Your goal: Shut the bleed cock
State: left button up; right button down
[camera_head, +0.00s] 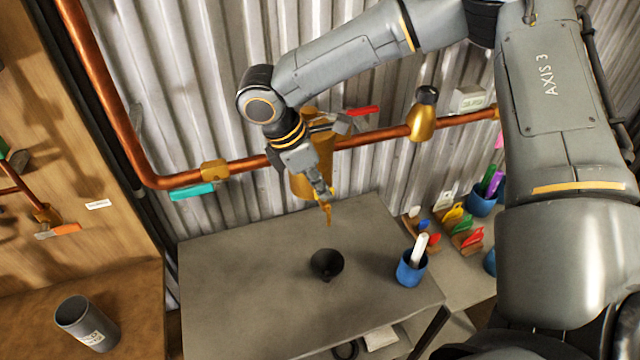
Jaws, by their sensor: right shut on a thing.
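The bleed cock (327,213) is a small brass piece at the lower end of a brass cylindrical body (325,155) on the copper pipe. My right gripper (322,192) reaches down in front of this body and is shut on the cock. The jaws and my wrist hide most of the cock, so I cannot tell how its handle is turned. A black bowl (327,264) stands on the grey table below the cock, apart from it. My left gripper is not in view.
The copper pipe (380,135) runs along the corrugated wall, with a red lever (362,111), a teal lever (192,192) and a brass fitting (422,122). A blue cup (411,268) stands on the grey table (230,300). A dark cup (86,322) stands at lower left.

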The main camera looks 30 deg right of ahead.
jog(key=c, duration=1.5)
grip_release()
